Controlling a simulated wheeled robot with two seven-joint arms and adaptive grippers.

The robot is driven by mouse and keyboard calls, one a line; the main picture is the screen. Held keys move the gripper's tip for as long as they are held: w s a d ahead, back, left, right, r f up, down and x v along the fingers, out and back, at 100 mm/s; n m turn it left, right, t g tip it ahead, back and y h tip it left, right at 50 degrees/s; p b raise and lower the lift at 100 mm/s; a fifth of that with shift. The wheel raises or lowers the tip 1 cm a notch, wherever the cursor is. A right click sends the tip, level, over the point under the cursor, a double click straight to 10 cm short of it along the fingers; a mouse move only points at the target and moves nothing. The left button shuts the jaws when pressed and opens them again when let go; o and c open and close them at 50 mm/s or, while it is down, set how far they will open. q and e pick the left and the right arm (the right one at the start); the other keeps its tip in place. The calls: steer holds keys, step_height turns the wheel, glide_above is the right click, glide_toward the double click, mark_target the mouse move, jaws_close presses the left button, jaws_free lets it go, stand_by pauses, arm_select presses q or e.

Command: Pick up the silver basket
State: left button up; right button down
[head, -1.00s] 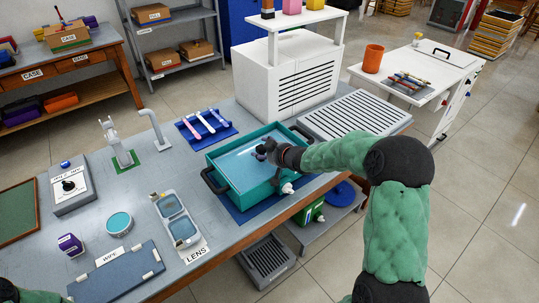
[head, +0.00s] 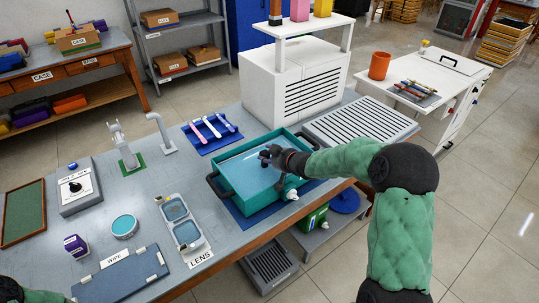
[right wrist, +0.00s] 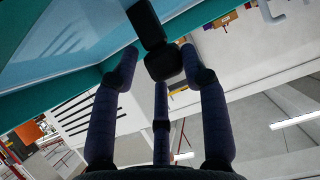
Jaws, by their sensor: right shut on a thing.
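The teal tank (head: 234,193) holds pale blue liquid and stands at the bench's front edge in the head view. My right gripper (head: 268,155) is over the tank's liquid. In the right wrist view my right gripper (right wrist: 159,70) has its dark fingers around a black handle-like piece (right wrist: 146,22), with the teal tank wall (right wrist: 95,77) close behind. I cannot tell the silver basket's body apart in either view; the fingers and the liquid's glare obscure that area. My left gripper is out of view; only part of my left arm shows at the lower left corner.
A blue tray with several frame parts (head: 210,130) lies behind the tank. A slatted grey tray (head: 361,122) and a white cabinet (head: 290,85) stand beyond it. The lens case (head: 181,222) is to its left. The bench is clear between the case and the tank.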

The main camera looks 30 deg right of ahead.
steer(key=shift+r, duration=0.15)
steer(key=shift+a, duration=0.15)
stand_by(0.4)
steer(key=a, duration=0.1)
steer(key=s+a+b, duration=0.1)
steer(key=shift+s+a+r, duration=0.1)
steer(key=shift+a, duration=0.3)
stand_by(0.5)
steer(key=shift+a+b, duration=0.15)
steer(key=shift+b, duration=0.2)
